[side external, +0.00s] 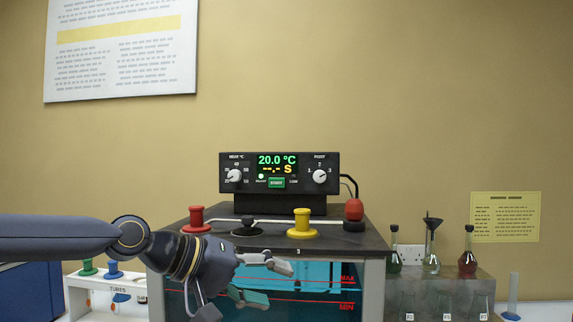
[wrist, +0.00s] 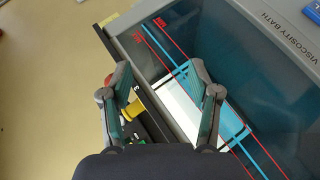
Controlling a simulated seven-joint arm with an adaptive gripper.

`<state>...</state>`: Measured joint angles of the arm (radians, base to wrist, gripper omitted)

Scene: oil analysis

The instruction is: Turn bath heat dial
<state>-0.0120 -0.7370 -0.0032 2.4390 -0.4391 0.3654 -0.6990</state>
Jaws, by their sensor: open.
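The bath's black control box (side external: 278,195) stands on the dark bath lid in the side view. Its display reads 20.0 °C. The heat dial (side external: 235,175) is a white knob at the left of the panel, with a numbered scale around it. My gripper (side external: 279,284) is open and empty in front of the bath's glass, below and slightly right of the heat dial and apart from it. In the wrist view my open fingers (wrist: 158,68) are over the bath front (wrist: 175,40), and I cannot make out the heat dial there.
A second white dial (side external: 320,176) is at the panel's right. Red (side external: 196,219) and yellow (side external: 301,223) knobbed holders stand on the lid (side external: 365,242). Flasks (side external: 467,262) stand at right. The space above the lid's front is free.

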